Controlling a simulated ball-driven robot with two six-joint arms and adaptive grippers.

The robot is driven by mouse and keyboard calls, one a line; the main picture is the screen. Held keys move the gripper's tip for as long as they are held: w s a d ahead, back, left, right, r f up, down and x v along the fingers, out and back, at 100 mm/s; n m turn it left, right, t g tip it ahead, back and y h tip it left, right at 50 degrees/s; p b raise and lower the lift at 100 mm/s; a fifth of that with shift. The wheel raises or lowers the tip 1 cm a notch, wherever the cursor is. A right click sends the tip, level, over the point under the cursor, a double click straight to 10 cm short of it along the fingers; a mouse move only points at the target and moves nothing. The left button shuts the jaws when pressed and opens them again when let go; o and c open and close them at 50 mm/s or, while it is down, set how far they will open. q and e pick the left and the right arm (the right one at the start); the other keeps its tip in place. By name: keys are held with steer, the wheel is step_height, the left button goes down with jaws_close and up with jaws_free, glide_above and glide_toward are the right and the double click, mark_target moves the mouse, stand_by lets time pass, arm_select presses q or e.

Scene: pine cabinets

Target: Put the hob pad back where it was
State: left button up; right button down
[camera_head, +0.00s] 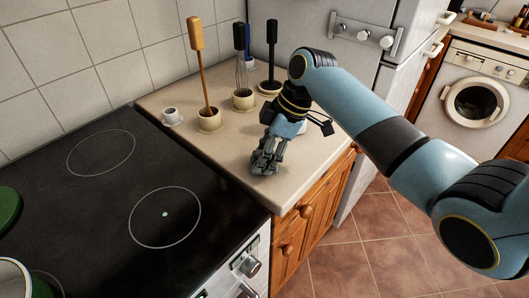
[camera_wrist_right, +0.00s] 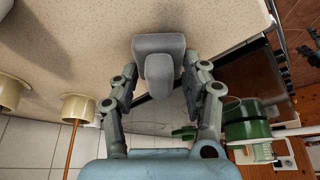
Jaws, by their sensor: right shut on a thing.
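My right gripper (camera_head: 264,164) is low over the beige worktop (camera_head: 238,160), near its front edge beside the black hob (camera_head: 110,205). It is shut on a grey stepped block, which I take to be the hob pad (camera_wrist_right: 160,68). The pad sits between the two fingers in the right wrist view. In the head view the fingers mostly hide it, and I cannot tell if it touches the worktop. The hob has white rings, and a small pale green dot (camera_head: 165,214) lies inside the front right ring. My left gripper is not in view.
Cream holders with upright utensils (camera_head: 209,121) and a small white cup (camera_head: 170,113) on a saucer stand along the back of the worktop. A green pot (camera_wrist_right: 247,120) shows in the wrist view. The fridge (camera_head: 345,85) stands behind. The hob's right half is clear.

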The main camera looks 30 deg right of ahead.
steer(key=shift+f, duration=0.1)
steer(key=c, duration=0.6)
jaws_free()
steer(key=shift+c, duration=0.2)
steer(key=shift+d+r, duration=0.1)
steer(key=shift+r, duration=0.25)
steer(key=b+v, duration=0.1)
steer(key=v, duration=1)
steer(key=shift+r, duration=0.3)
steer(key=shift+s+f, duration=0.1)
steer(key=shift+s, duration=0.05)
